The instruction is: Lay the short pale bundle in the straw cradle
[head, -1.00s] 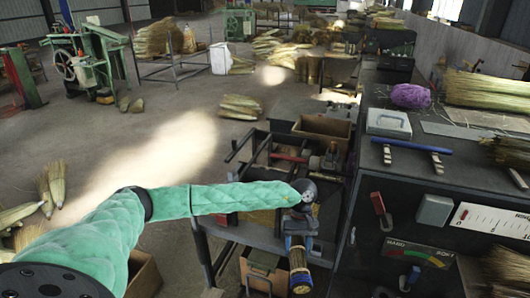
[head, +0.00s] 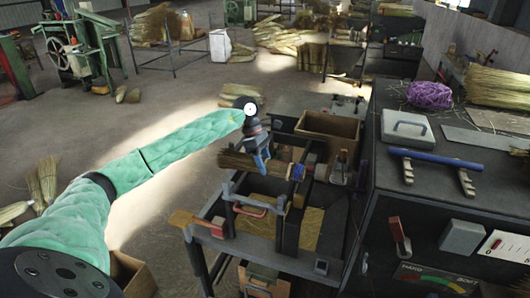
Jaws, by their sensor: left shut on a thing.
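My left gripper (head: 262,163) is shut on a short straw bundle (head: 235,161), tan with a blue band near its right end. The bundle lies roughly level across the picture, above the far part of a dark metal bench frame (head: 216,242). The frame has upright posts, a red-handled bar and straw-coloured panels in its openings. I take its posted part (head: 229,208) to be the straw cradle, but cannot be sure. Whether the bundle touches the posts cannot be told. The gripper hides the bundle's middle. My right gripper is not in view.
An open brown box (head: 328,126) stands just behind the bundle. A dark cabinet (head: 385,215) on the right carries a blue-handled tool (head: 435,158), a grey box (head: 406,127) and purple twine (head: 429,95). Open floor lies to the left.

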